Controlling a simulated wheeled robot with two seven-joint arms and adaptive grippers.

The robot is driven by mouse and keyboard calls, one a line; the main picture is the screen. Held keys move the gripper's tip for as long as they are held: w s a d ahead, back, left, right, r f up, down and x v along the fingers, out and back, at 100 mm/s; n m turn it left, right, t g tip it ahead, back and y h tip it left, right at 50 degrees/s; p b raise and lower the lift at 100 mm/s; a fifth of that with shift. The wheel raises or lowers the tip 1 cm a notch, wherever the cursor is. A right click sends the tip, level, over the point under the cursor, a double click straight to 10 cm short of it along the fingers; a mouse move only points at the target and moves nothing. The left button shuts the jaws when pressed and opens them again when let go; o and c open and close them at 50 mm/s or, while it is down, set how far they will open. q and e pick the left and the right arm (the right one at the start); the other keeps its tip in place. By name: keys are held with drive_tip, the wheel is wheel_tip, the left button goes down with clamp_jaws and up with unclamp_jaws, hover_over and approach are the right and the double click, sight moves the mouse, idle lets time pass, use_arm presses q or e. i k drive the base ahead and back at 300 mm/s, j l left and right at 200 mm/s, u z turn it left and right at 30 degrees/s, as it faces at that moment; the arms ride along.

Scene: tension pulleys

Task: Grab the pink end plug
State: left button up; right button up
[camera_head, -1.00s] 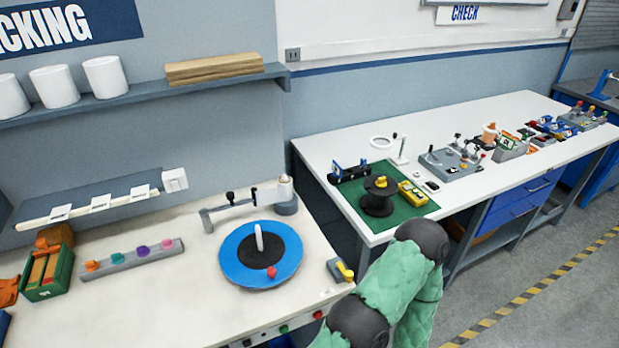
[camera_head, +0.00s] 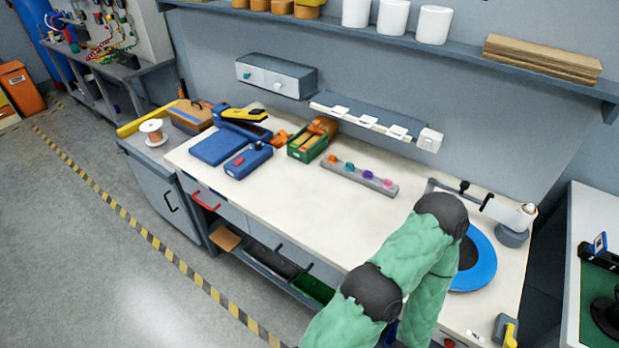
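The pink end plug (camera_head: 388,184) stands at the right end of a grey rack (camera_head: 340,172) on the white workbench. Purple (camera_head: 368,174), teal (camera_head: 350,166) and orange (camera_head: 333,158) plugs stand in a row to its left on the same rack. One of my arms, in a green sleeve with black joints, rises from the bottom of the view and bends over the bench, below and right of the rack. It is apart from the plugs in the picture. Neither of my grippers shows.
A blue turntable (camera_head: 477,268) is partly hidden behind my arm. A green bin (camera_head: 300,151) and blue devices (camera_head: 247,162) stand left of the rack. A low shelf (camera_head: 365,120) hangs behind it. The bench front left of my arm (camera_head: 310,220) is clear.

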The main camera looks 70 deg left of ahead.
sight(388, 184)
drive_tip(key=u, duration=2.25)
